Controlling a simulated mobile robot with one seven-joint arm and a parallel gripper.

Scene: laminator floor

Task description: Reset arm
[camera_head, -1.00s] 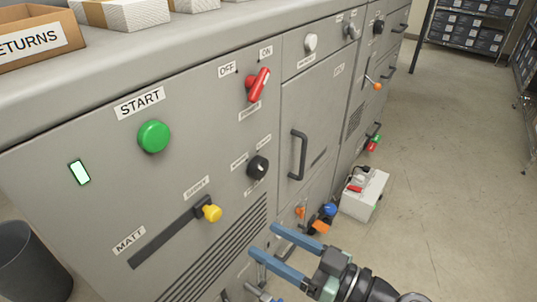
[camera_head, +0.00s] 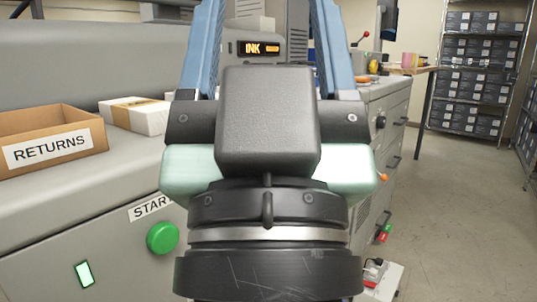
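My gripper (camera_head: 268,8) is raised in the middle of the picture, close to the camera and pointing up. Its two blue fingers stand wide apart with nothing between them, so it is open and empty. Their tips reach the top edge of the picture. My wrist and gripper body hide much of the machine front behind them. The grey machine's green START button (camera_head: 162,238) shows at the lower left, its label partly covered. A lit green indicator (camera_head: 84,274) is below it to the left.
A RETURNS box (camera_head: 88,134) and a white pack (camera_head: 135,115) sit on the machine's top at left. An orange INK display (camera_head: 258,48) shows behind the fingers. A white box (camera_head: 385,283) is on the floor at lower right. Shelves (camera_head: 470,80) stand at back right; floor before them is clear.

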